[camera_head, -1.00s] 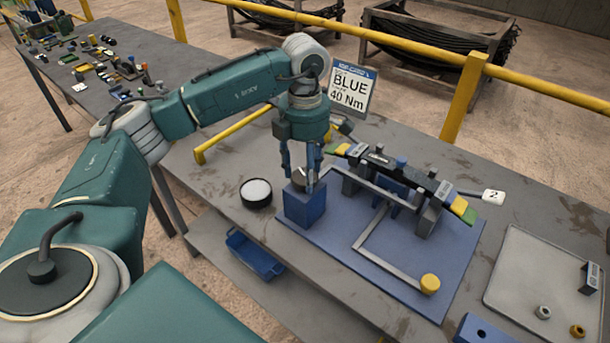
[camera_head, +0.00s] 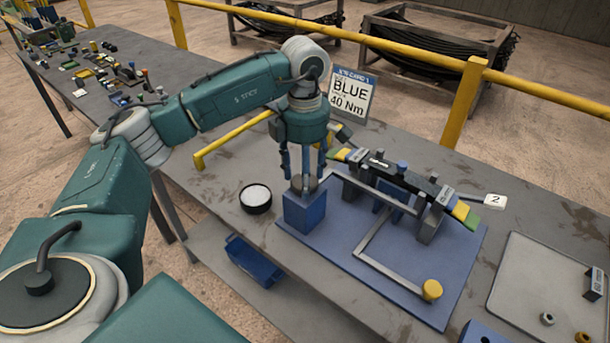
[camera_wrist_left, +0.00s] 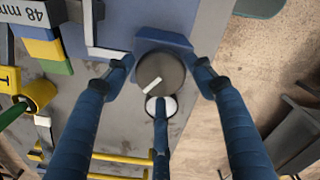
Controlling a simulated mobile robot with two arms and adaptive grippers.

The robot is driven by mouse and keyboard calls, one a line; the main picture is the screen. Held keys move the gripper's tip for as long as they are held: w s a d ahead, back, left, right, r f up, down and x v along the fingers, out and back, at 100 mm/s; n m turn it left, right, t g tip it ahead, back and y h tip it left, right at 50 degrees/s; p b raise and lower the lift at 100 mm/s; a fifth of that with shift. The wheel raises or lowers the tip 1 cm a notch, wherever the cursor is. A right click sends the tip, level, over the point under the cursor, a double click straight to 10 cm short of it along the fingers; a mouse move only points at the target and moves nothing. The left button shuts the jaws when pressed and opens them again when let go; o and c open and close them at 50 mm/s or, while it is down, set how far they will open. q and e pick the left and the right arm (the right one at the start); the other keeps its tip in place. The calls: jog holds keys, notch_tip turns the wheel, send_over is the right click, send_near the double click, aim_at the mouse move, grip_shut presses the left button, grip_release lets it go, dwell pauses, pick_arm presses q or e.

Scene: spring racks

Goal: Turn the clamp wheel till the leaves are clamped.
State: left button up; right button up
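The clamp wheel appears to be the dark grey round disc (camera_head: 303,186) with a pale mark, on top of a blue block (camera_head: 304,212); it also shows in the left wrist view (camera_wrist_left: 160,73). My left gripper (camera_head: 304,178) points straight down over it. In the wrist view its blue fingers (camera_wrist_left: 162,75) are spread around the disc, with gaps at the left and right; whether the lower finger touches the rim I cannot tell. The leaves (camera_head: 400,177), a dark stack with green and yellow ends, lie in the fixture right of the block. My right gripper is not in view.
A blue base plate (camera_head: 345,285) carries the fixture and a bent grey bar with a yellow knob (camera_head: 432,290). A black dish with a white top (camera_head: 256,195) stands left of the block. A card reading BLUE 40 Nm (camera_head: 350,94) stands behind. A grey tray (camera_head: 535,265) lies at right.

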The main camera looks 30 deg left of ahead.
pick_arm(q)
jog(key=shift+o, duration=0.6)
notch_tip(320, 180, up, 12)
